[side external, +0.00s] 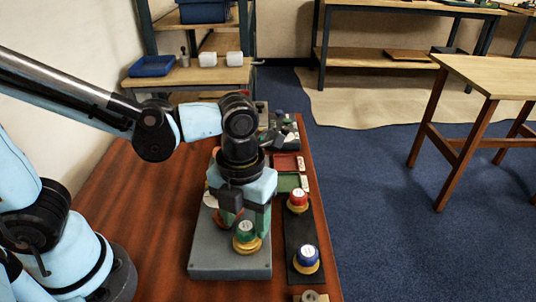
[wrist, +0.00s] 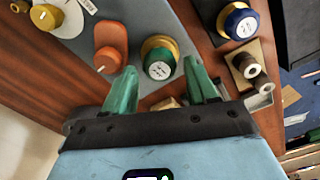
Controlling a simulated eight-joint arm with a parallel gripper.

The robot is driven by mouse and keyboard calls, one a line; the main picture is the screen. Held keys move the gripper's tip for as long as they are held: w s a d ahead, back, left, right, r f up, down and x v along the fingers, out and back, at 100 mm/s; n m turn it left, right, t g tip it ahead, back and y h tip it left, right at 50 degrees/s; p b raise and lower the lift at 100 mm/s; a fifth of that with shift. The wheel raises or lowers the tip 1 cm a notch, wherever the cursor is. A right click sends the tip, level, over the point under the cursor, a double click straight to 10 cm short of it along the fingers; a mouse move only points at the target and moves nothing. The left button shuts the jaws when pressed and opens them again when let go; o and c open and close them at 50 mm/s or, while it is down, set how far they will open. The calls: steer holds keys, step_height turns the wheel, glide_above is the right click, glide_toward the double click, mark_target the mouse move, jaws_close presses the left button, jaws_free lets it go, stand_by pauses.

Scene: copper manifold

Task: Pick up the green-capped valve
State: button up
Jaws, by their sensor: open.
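The green-capped valve (side external: 246,232) has a brass-yellow base and stands on the grey plate (side external: 215,262) on the table. In the wrist view its dark green cap (wrist: 160,68) shows between and just beyond my two green fingertips. My gripper (side external: 248,214) points down close to the valve, open and empty. In the wrist view my gripper (wrist: 160,78) has one finger to each side of the cap, with gaps visible. I cannot tell how far the fingertips are above the valve.
An orange part (wrist: 110,42) stands close beside the valve. A blue-capped valve (side external: 306,256) and a red-capped valve (side external: 297,200) stand on a dark strip to the right. Red (side external: 286,163) and green (side external: 289,182) trays lie behind.

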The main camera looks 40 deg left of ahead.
mark_target(245, 226)
steer(key=shift+f, duration=1.5)
steer(key=c, duration=0.9)
steer(key=shift+r, duration=0.15)
